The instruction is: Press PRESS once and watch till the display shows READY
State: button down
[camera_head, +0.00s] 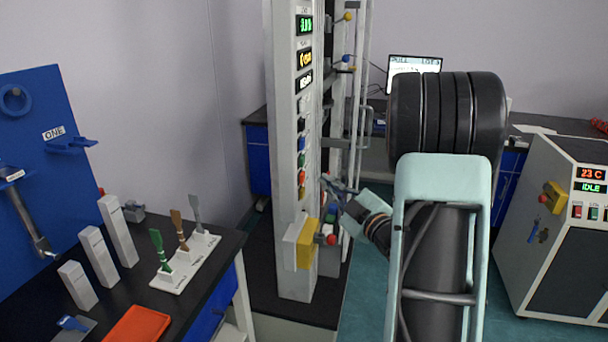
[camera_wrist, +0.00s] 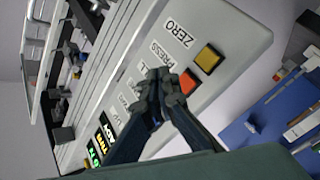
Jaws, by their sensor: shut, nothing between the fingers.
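The tall light-grey machine column (camera_head: 285,200) carries a vertical row of coloured buttons. The orange-red PRESS button (camera_wrist: 188,82) is beside the label PRESS in the wrist view, and it also shows in the head view (camera_head: 301,177). My gripper (camera_wrist: 164,84) is shut and empty, its tips close beside the PRESS button; I cannot tell whether they touch the panel. In the head view my gripper (camera_head: 326,182) is just right of the column. The lowest display (camera_head: 304,81) has white letters too small to read surely; above are yellow and green displays.
The yellow ZERO button (camera_wrist: 208,57) is next to PRESS. A yellow-and-grey block (camera_head: 306,245) with a red knob juts out low on the column. A black bench (camera_head: 205,275) with a sample rack stands left, a white cabinet (camera_head: 550,230) right.

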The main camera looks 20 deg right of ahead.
aim_at(302, 177)
jog(key=shift+w+a+b, duration=0.35)
jog(key=shift+w+a, duration=0.35)
jog(key=shift+a, duration=0.3)
jog(key=shift+w+a, duration=0.1)
dwell(0.7)
jog(key=shift+w+a+b, duration=0.15)
jog(key=shift+a+b, duration=0.1)
jog(key=shift+b, duration=0.25)
